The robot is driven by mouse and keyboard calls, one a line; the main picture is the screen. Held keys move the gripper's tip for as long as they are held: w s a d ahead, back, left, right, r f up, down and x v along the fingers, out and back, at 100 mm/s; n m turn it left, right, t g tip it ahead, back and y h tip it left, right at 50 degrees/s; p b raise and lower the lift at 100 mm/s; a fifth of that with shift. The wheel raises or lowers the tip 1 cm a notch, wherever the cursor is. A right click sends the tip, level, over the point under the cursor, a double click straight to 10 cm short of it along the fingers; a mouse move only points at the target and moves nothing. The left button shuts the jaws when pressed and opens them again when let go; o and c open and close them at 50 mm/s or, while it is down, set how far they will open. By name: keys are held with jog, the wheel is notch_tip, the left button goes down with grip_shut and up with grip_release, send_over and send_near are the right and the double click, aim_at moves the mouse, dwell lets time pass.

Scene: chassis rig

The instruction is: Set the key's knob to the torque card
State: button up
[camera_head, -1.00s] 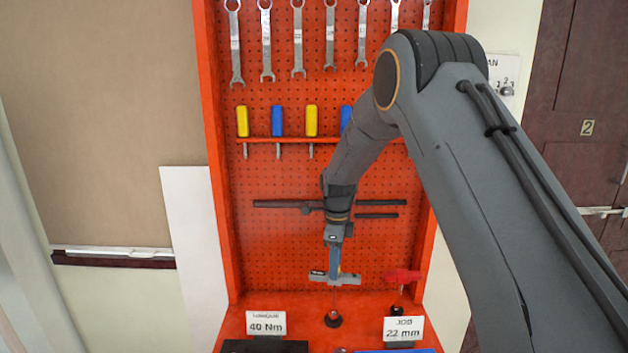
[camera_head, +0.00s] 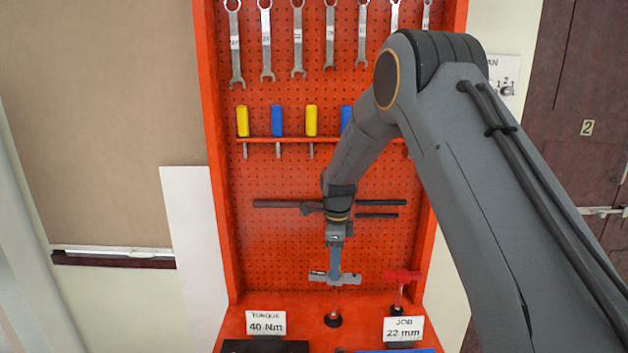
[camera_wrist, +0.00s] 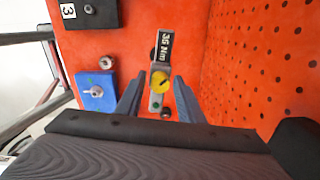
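The torque key (camera_head: 348,279) stands upright by the pegboard, its grey crossbar level on a thin shaft above a black round base (camera_head: 333,320). In the wrist view its black label (camera_wrist: 164,48) reads 35 Nm, and its yellow knob (camera_wrist: 160,82) has a dark line across it. My gripper (camera_wrist: 160,80) has one finger on each side of the knob, with visible gaps; it looks open. In the head view my gripper (camera_head: 334,268) is right at the crossbar and hides the knob. The torque card (camera_head: 266,323) reads 40 Nm.
A red T-handled key (camera_head: 402,277) stands close to the right, behind the job card (camera_head: 404,329) reading 22 mm. The wrist view shows a blue block (camera_wrist: 96,91) and a black block marked 3 (camera_wrist: 85,12). The pegboard (camera_head: 290,250) rises close behind.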

jog(key=n, duration=0.3)
jog(key=shift+n, duration=0.4)
jog(key=n, duration=0.3)
jog(key=shift+n, duration=0.4)
jog(key=shift+c, duration=1.2)
jog(key=m, duration=0.4)
jog(key=shift+c, duration=1.2)
jog(key=shift+o, duration=0.3)
jog(key=m, duration=0.4)
jog(key=shift+m, duration=0.4)
